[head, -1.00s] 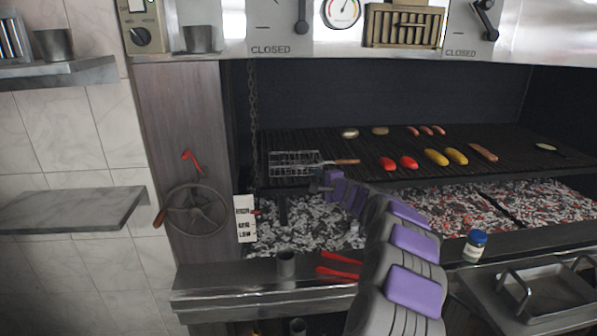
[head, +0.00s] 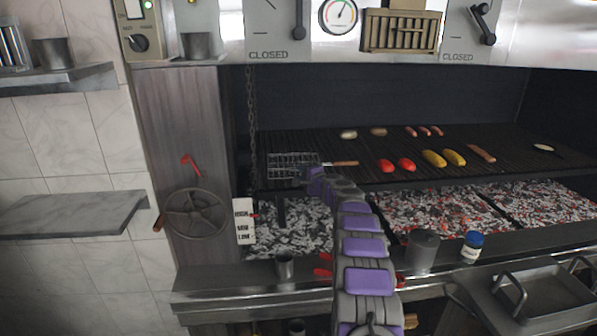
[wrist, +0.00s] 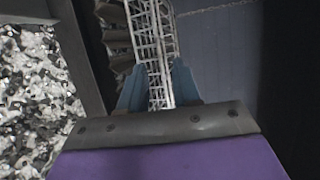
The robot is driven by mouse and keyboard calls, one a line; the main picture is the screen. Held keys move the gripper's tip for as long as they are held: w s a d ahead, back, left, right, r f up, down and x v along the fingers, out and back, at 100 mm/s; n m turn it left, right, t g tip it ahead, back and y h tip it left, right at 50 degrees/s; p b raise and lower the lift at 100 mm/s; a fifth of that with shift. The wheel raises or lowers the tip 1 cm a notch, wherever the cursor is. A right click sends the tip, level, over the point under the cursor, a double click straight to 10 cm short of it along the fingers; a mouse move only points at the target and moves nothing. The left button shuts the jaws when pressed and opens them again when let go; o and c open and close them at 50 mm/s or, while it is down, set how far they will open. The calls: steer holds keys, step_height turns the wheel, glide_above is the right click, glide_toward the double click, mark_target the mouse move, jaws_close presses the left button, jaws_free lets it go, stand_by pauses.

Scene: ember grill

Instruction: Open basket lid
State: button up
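The wire grill basket (head: 285,158) lies on the grate at its left end, with its wooden handle (head: 344,164) pointing right. It looks flat in the head view; I cannot make out its lid from its base. In the wrist view the basket wires (wrist: 153,35) run up from between the fingers. My gripper (wrist: 158,85) is at the basket's near edge, its two blue fingers apart, one each side of the wires. I cannot tell whether they touch the wires. In the head view the gripper's tip is small and dark against the grate.
Red peppers (head: 396,165), yellow corn (head: 443,158) and a sausage (head: 481,153) lie on the grate to the right. Coals (head: 300,225) spread below. A chain (head: 251,110) hangs at the left. A jar (head: 472,247) and a metal cup (head: 285,265) stand on the front ledge.

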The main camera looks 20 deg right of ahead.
steer(key=shift+w+a+f+p, duration=0.1)
steer(key=shift+w+f+p, duration=0.05)
steer(key=shift+w+p, duration=0.55)
steer(key=shift+w+f+p, duration=0.1)
steer(key=shift+w+p, duration=0.45)
steer(key=shift+w, duration=0.2)
steer(key=shift+c, duration=0.3)
jaws_close()
steer(key=shift+f, duration=0.1)
stand_by(0.3)
